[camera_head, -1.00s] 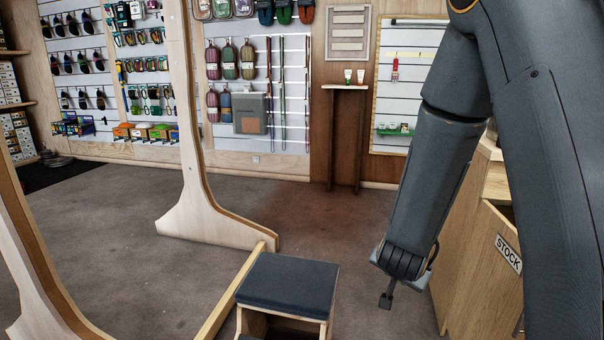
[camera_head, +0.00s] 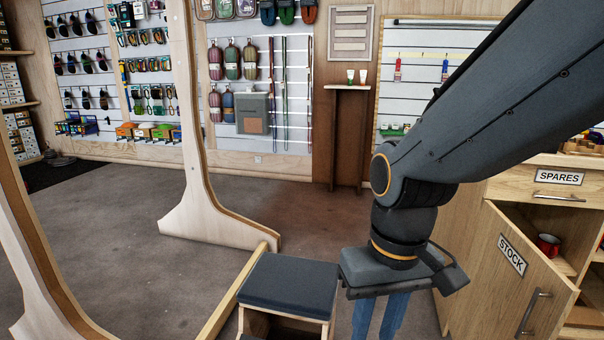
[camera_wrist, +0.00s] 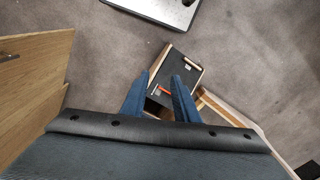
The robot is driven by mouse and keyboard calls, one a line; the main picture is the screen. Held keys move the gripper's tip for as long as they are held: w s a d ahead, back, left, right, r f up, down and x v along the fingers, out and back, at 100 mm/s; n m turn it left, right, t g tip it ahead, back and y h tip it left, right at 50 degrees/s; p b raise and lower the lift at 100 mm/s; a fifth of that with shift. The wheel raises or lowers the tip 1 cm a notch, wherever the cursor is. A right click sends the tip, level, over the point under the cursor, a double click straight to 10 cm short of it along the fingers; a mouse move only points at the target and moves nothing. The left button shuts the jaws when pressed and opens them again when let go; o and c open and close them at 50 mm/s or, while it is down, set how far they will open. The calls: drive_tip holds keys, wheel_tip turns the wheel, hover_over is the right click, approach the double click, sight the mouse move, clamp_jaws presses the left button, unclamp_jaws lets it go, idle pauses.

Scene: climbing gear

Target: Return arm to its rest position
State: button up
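My gripper (camera_head: 380,318) hangs at the end of my arm, low in the head view, pointing down just right of the padded step stool. Its blue fingers are partly cut off by the bottom edge there. In the wrist view my gripper (camera_wrist: 160,76) shows two blue fingers spread apart with nothing held between them. My arm comes in from the upper right of the head view and bends down at the wrist. The step stool's dark pad (camera_head: 288,284) is beside and below the gripper; the stool (camera_wrist: 178,72) also shows beneath the fingers in the wrist view.
The wooden cabinet with its STOCK door (camera_head: 500,280) standing open is to the right; a red mug (camera_head: 548,245) is inside. A SPARES drawer (camera_head: 557,178) is above. Pale wooden uprights (camera_head: 200,200) stand left. Grey floor (camera_head: 120,230) is open between them.

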drive_tip(key=d+r+m+p, duration=0.2)
drive_tip(key=d+r+p, duration=0.6)
drive_tip(key=p, duration=0.7)
drive_tip(key=shift+s+d+r+h, duration=0.15)
drive_tip(key=shift+s+d+h, duration=0.15)
drive_tip(key=shift+h, duration=0.1)
drive_tip(key=shift+a, duration=0.15)
idle(0.5)
